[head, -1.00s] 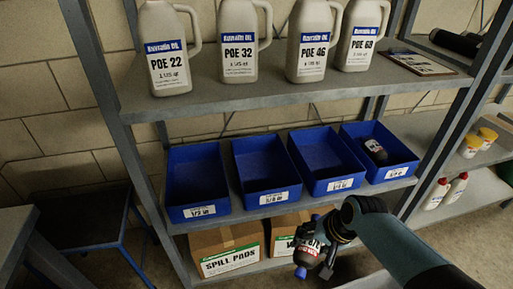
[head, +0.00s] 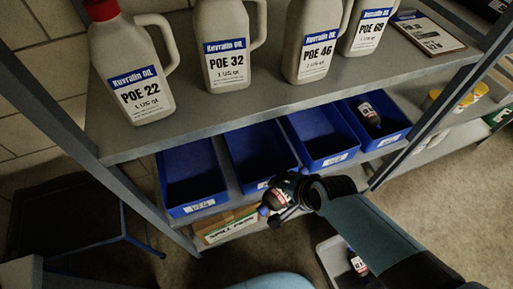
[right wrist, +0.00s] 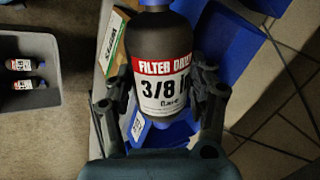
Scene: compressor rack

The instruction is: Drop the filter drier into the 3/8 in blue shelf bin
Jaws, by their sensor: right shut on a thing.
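My right gripper (head: 291,194) is shut on a dark filter drier (head: 280,190) with blue end caps. In the right wrist view the held filter drier (right wrist: 163,60) has a red and white label reading "FILTER DRIER 3/8 in", and both fingers of my right gripper (right wrist: 163,95) clasp its sides. The 3/8 in blue shelf bin (head: 235,150) is second from the left on the lower shelf and looks empty. In the head view the drier overlaps the bin's front edge and partly hides its label; it is not inside the bin. My left gripper is not in view.
Other blue bins stand beside it: one at left (head: 185,205), one at right (head: 328,160), and a far-right one (head: 392,138) holding a drier. The upper shelf (head: 190,120) with oil jugs overhangs the bins. A grey crate (head: 328,250) with driers is below.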

